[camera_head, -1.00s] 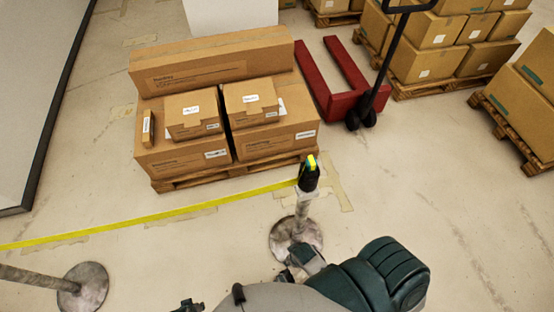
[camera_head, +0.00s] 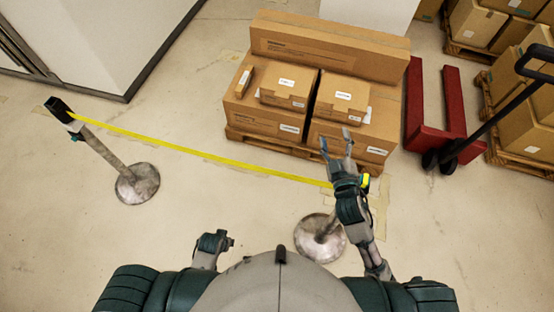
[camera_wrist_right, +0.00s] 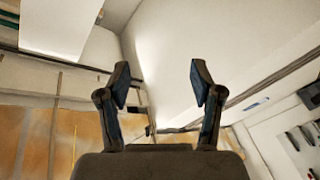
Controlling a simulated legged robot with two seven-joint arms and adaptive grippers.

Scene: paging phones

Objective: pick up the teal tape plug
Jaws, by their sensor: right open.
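A yellow tape (camera_head: 200,153) stretches between two posts. The left post's black head (camera_head: 60,109) has a small teal and red patch (camera_head: 75,126) below it where the tape starts. The right post's head is mostly hidden behind my right gripper (camera_head: 337,146); a bit of yellow and green (camera_head: 365,181) shows beside my wrist. I cannot tell for sure which patch is the teal tape plug. My right gripper is open, fingers pointing up and away, with nothing between them in the right wrist view (camera_wrist_right: 160,82). My left gripper (camera_head: 229,241) is low near my body; its jaws are unclear.
Cardboard boxes (camera_head: 330,50) sit on a pallet (camera_head: 260,143) behind the tape. A red pallet jack (camera_head: 432,140) stands to the right, with more loaded pallets behind it. The round post bases (camera_head: 137,184) stand on the floor. Floor between the posts is clear.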

